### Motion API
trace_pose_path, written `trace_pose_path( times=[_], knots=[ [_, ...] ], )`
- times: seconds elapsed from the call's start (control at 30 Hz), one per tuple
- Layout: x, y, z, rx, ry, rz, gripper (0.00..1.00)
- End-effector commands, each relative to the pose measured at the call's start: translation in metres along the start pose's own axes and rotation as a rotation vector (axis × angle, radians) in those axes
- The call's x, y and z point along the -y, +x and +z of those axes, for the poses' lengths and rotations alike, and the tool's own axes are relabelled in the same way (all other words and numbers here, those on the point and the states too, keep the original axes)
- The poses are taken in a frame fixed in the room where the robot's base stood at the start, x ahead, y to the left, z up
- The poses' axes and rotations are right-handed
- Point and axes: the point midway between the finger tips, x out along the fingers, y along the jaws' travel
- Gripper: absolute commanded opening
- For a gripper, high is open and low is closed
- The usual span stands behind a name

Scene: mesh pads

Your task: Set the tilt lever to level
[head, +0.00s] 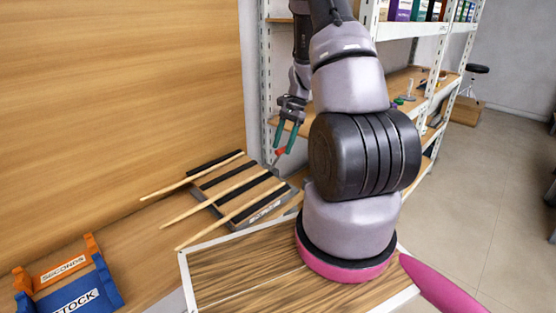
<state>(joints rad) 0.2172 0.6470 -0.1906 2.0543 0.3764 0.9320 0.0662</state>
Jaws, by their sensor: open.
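A small lever with a red-orange tip (281,152) and a thin grey stem stands at the back right corner of a tilted slatted rack (262,212). I take it to be the tilt lever; its exact setting is too small to read. My gripper (283,148) points down with its two green fingers apart, right at the lever's red tip. I cannot tell whether the fingers touch the tip or are either side of it. The rack has dark strips, and several pale wooden sticks (215,198) lie across it.
A blue bin labelled STOCK (75,293) and an orange one labelled SECONDS (62,270) are at lower left. A wooden wall (120,100) rises behind the bench. White metal shelving (264,75) stands behind my gripper. Open floor (480,180) lies to the right.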

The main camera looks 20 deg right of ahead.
Motion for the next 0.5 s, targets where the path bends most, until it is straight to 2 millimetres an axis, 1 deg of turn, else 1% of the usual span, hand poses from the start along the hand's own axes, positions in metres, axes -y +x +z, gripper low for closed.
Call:
trace_pose_path(
  times=[0.03,0.2,0.3,0.5],
  knots=[
    [-0.001,0.012,0.001,0.003,0.002,0.004,0.57],
    [-0.001,0.040,0.000,0.001,0.000,0.002,0.57],
    [-0.001,0.051,0.000,0.001,0.000,0.001,0.57],
    [0.000,0.060,0.000,0.000,0.000,0.000,0.57]
  ],
)
